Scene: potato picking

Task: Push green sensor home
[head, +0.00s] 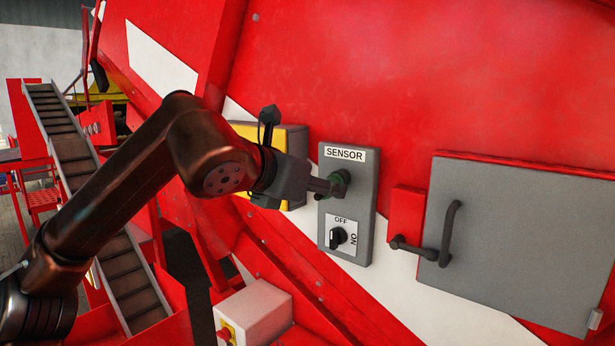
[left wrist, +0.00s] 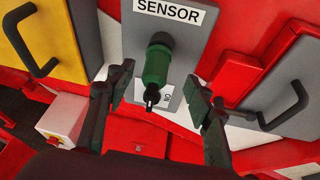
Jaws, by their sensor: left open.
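The green sensor (left wrist: 157,66) is a small green cylinder with a dark tip. It sticks out from the grey panel (left wrist: 201,18) labelled SENSOR, just under the label. In the head view the green sensor (head: 340,181) is partly hidden by my left gripper (head: 325,188), which reaches it from the left. In the left wrist view my left gripper (left wrist: 165,112) is open, with one finger on each side of the sensor and a gap to both. Below the sensor is a black OFF/ON knob (head: 338,237). My right gripper is not in view.
A grey door (head: 530,240) with a dark handle (head: 450,232) is to the right of the panel. A yellow and grey box (head: 296,140) is behind my left wrist. A white box with a red button (head: 252,308) is below. A conveyor (head: 62,125) runs at the left.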

